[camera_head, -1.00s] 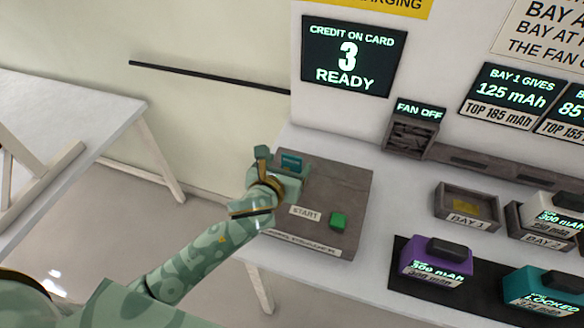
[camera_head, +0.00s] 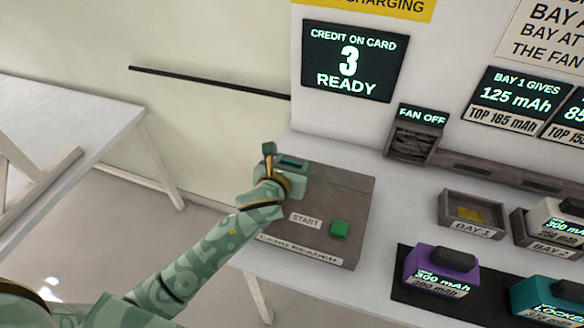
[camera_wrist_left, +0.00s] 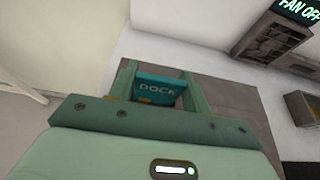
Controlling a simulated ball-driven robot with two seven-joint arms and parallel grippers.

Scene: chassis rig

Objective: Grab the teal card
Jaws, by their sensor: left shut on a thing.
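The teal card (camera_wrist_left: 160,85), lettered DOCK, stands between the two fingers of my left gripper (camera_wrist_left: 158,92) in the left wrist view. The gripper is shut on it. In the head view my left gripper (camera_head: 285,168) is over the back left part of the grey card reader (camera_head: 340,195), and only a thin teal strip of the card (camera_head: 293,161) shows there. I cannot tell whether the card still sits in the reader. My right gripper is not in view.
The reader has a START label (camera_head: 305,221) and a green button (camera_head: 339,229). To the right are a purple battery (camera_head: 440,263), a teal battery (camera_head: 530,300), the BAY 1 tray (camera_head: 471,212) and a fan box (camera_head: 410,145).

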